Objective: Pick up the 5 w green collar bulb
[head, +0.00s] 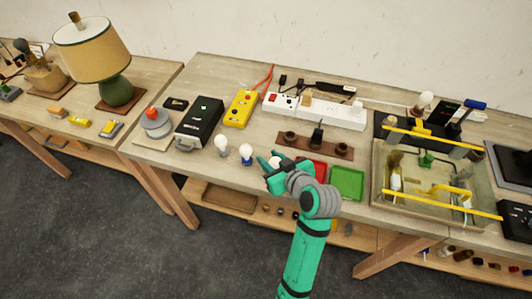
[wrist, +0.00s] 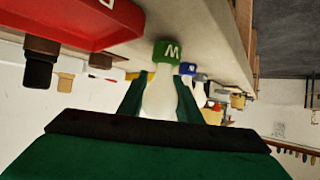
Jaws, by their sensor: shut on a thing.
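The green collar bulb (wrist: 166,52) is between the fingers of my gripper (wrist: 163,82) in the wrist view. Its green collar carries a white W; the number is not readable. The white glass (wrist: 160,102) lies between the two dark green fingers, and my gripper is shut on it. In the head view, my gripper (head: 270,176) is at the table's front edge, and the white glass of the bulb (head: 275,161) shows just above the fingers. Its collar is hidden there. I cannot tell whether the bulb touches the table.
A blue-collared bulb (head: 246,154) and another white bulb (head: 221,145) stand to the left. A red tray (head: 319,169) and a green tray (head: 347,184) are close on the right. A brown socket board (head: 330,148) lies behind. A black box (head: 200,122) stands farther left.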

